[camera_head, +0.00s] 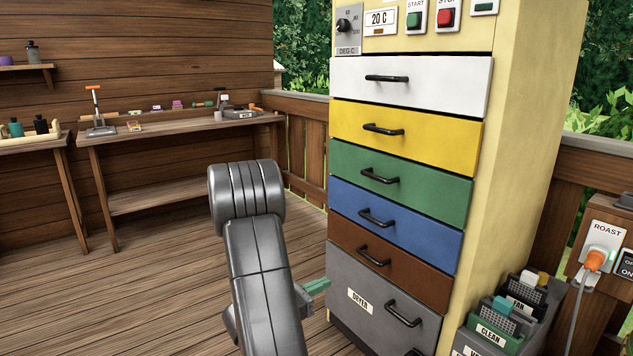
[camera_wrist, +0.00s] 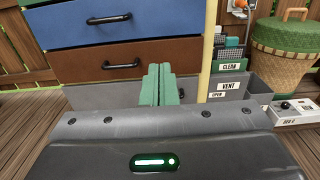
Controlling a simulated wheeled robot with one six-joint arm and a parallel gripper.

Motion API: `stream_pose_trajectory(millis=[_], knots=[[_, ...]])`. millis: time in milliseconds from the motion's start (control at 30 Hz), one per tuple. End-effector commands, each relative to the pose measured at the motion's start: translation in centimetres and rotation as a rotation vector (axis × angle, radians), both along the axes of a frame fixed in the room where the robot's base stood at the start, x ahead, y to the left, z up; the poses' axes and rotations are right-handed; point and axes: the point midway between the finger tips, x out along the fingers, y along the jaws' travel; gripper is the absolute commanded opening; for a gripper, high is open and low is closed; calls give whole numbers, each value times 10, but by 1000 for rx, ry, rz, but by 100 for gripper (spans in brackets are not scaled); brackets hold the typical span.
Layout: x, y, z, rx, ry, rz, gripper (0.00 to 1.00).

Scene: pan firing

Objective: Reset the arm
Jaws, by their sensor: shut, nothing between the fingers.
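My gripper (camera_wrist: 157,85) shows in the wrist view with its two green fingers together and nothing between them. It points at the cabinet, in front of the brown drawer (camera_wrist: 115,60) and the grey bottom drawer (camera_wrist: 92,96). In the head view my gripper (camera_head: 318,286) shows as green fingertips beside the grey drawer marked DRYER (camera_head: 372,305). The rest of the gripper is hidden behind my grey arm (camera_head: 255,250), which is bent in front of the cabinet's left side. I cannot tell whether the fingertips touch the drawer front.
The cabinet's white (camera_head: 430,80), yellow (camera_head: 430,132), green (camera_head: 425,185) and blue (camera_head: 420,232) drawers look shut. Labelled bins (camera_wrist: 230,88) stand at its right, near a woven basket (camera_wrist: 285,45). A workbench (camera_head: 180,130) stands at the back left. The wooden floor (camera_head: 130,270) left of my arm is clear.

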Motion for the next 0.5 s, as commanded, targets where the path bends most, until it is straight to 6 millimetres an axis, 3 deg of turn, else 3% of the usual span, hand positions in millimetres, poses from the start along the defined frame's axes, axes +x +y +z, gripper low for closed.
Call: stream_pose_trajectory(millis=[200, 500], knots=[[-18, 27, 1, -1, 1, 2, 0], [-34, 47, 0, -1, 1, 0, 0]])
